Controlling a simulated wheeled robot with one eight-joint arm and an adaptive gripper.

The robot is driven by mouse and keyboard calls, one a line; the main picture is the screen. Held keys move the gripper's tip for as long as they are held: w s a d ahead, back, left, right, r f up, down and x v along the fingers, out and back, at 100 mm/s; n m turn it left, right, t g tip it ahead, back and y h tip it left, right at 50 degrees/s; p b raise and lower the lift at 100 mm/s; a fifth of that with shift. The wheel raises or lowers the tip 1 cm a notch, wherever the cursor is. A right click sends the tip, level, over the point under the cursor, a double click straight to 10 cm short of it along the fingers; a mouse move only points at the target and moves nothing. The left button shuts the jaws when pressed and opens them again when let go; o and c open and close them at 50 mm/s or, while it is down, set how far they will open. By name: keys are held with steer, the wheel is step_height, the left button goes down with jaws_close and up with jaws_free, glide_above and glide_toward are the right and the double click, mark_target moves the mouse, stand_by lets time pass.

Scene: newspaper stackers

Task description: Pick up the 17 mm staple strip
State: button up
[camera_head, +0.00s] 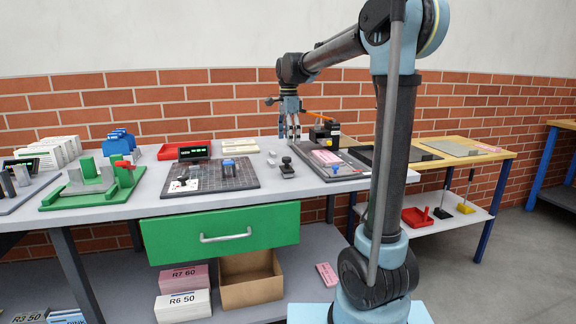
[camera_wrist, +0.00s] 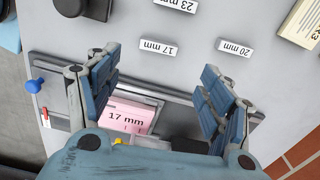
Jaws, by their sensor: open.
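A small piece with a white "17 mm" label (camera_wrist: 158,48) lies on the grey table top in the wrist view, between and slightly beyond my fingertips. I take it for the 17 mm staple strip. Similar pieces marked "20 mm" (camera_wrist: 235,48) and "23 mm" (camera_wrist: 176,5) lie to its right and further up. My gripper (camera_wrist: 161,62) is open and empty, pointing down with its fingers apart. In the head view my gripper (camera_head: 290,137) is above the right part of the table; I cannot tell the small labels there.
A pink stack marked "17 mm" (camera_wrist: 128,117) lies in a grey fixture below the strip, partly behind my gripper. A dark stamp-like object (camera_head: 287,168) and a gridded dark board (camera_head: 240,178) are nearby. A cream block (camera_wrist: 302,22) is at the wrist view's upper right.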

steer(key=shift+s+d+f, duration=0.1)
steer(key=shift+f, duration=4)
steer(key=shift+c, duration=0.3)
steer(key=c, duration=1)
